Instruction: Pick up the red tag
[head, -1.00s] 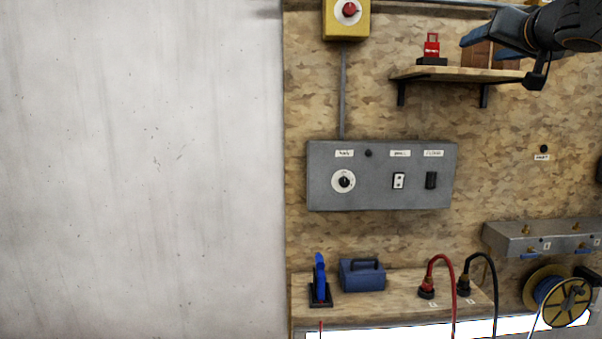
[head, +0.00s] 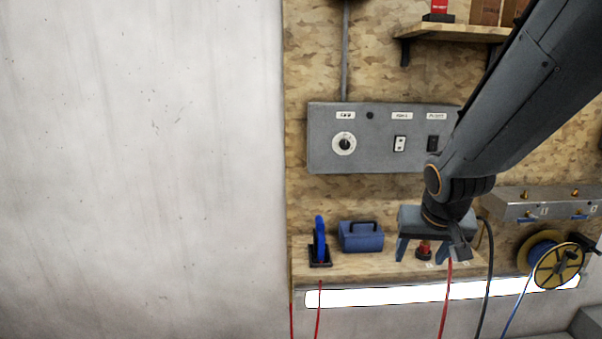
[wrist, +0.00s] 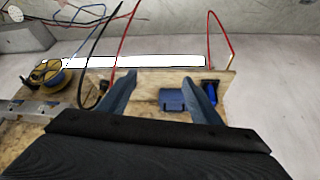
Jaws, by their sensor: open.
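The red tag (head: 440,7) stands upright in a black base on the upper wooden shelf. It is at the top edge of the head view, partly cut off, with white lettering on it. It is not visible in the wrist view. My gripper (head: 422,252) is far below the tag, over the lower wooden ledge. Its blue-grey fingers are apart, and a red cable plug (head: 424,248) shows between them in the head view; I cannot tell whether they touch it. In the wrist view the open fingers (wrist: 160,80) have nothing gripped between them.
Brown boxes (head: 484,12) stand right of the tag on the upper shelf (head: 455,31). A grey control panel (head: 372,140) is on the wall between shelf and ledge (head: 385,264). The ledge holds a blue case (head: 361,237) and a blue-handled item (head: 320,242). Cables hang down.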

